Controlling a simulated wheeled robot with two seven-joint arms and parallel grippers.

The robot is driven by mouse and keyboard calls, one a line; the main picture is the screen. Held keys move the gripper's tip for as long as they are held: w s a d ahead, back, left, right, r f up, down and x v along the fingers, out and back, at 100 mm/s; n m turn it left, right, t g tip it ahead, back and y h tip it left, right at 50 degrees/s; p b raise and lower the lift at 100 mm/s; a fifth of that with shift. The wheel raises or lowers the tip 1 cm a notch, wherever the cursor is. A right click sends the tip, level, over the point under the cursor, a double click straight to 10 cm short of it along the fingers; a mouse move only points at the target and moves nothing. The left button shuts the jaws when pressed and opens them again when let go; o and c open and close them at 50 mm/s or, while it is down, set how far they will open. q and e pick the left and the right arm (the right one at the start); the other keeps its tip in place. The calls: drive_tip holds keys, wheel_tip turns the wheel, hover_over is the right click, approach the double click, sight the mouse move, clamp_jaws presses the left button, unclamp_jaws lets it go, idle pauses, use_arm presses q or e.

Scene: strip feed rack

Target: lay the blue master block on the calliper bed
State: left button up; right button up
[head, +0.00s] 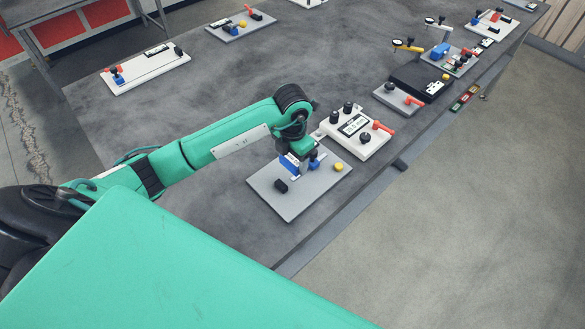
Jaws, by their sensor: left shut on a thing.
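My left gripper (294,170) reaches down over a grey plate (293,205) near the table's front edge. It is shut on a blue block (289,162), which is partly hidden by the gripper; I cannot tell whether the block touches the plate. Beside it on the plate stand a small blue piece with a dark top (315,159), a black block (281,186) and a yellow knob (338,167). I cannot tell for certain which fixture is the calliper bed. My right gripper is not in view.
A white unit with a display and red lever (372,147) stands just behind the plate. A grey plate with a red handle (397,101) and a black box (420,83) lie farther right. A white board (147,72) lies far left. The table's middle (250,80) is clear.

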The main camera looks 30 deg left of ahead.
sight(293, 180)
use_arm(q)
wheel_tip(293, 180, down, 2)
drive_tip(key=shift+f, duration=0.15)
wheel_tip(293, 180, down, 4)
drive_tip(key=shift+r+p, duration=0.1)
drive_tip(key=shift+p, duration=0.65)
drive_tip(key=shift+f, duration=0.25)
drive_tip(key=o, duration=1.5)
